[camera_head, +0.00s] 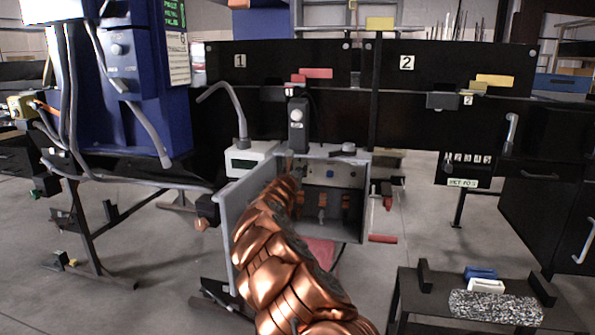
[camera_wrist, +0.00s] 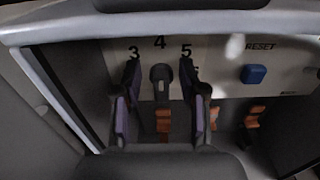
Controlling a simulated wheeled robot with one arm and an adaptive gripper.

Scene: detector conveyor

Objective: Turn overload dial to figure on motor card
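In the wrist view the overload dial (camera_wrist: 160,78) is a small dark knob with a rounded end on a pale panel (camera_wrist: 220,55), below the figure 4. The figures 3 and 5 stand to its left and right. My gripper (camera_wrist: 158,72) is open, with one dark finger on each side of the dial. Gaps show between the fingers and the dial. In the head view my copper arm reaches into the open grey cabinet (camera_head: 365,190) and hides the dial. I cannot make out which sheet is the motor card or read a figure on it.
A blue button (camera_wrist: 254,74) marked RESET sits right of the dial, with orange parts (camera_wrist: 252,117) below. The cabinet's open door (camera_head: 240,205) stands left of my arm. A low black table (camera_head: 420,297) is at the front right. A blue machine (camera_head: 130,80) stands at the left.

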